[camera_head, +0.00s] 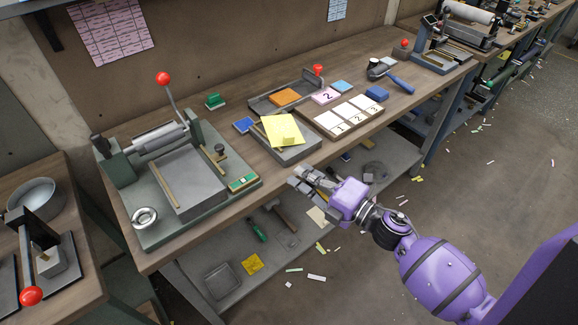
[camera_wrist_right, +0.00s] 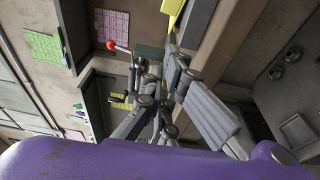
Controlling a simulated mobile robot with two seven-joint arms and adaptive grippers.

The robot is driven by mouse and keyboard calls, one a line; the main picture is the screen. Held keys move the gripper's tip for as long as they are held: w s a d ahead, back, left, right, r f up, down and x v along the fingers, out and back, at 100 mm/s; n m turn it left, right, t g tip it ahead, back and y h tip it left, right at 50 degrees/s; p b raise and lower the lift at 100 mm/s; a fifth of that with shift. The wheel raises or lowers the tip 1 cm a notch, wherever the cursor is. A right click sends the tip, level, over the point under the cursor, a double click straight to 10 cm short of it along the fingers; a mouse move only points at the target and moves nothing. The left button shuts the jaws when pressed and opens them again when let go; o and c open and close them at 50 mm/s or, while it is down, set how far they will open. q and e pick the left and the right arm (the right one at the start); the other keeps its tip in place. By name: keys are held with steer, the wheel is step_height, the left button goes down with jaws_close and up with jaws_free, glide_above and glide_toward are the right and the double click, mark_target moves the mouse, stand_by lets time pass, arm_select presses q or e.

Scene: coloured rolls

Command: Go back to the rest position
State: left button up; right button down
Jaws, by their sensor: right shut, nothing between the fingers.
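My right gripper (camera_head: 305,182) is on a purple arm coming in from the lower right of the head view. It is in front of the workbench (camera_head: 330,162) front edge, shut and empty. In the right wrist view the grey fingers (camera_wrist_right: 160,105) are seen close together with nothing between them. My left gripper is in neither view.
On the bench stand a roller press (camera_head: 180,180) with a red-knobbed lever, a grey tray with a yellow sheet (camera_head: 281,129), and a numbered card tray (camera_head: 345,120). A lower shelf (camera_head: 228,283) holds small items. The floor (camera_head: 450,190) at right is mostly open, with paper scraps.

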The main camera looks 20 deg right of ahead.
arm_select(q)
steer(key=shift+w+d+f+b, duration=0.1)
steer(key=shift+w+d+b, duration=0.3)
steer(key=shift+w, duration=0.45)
arm_select(e)
steer(key=v, duration=0.4)
steer(key=shift+s+d, duration=0.2)
steer(key=shift+d, duration=0.2)
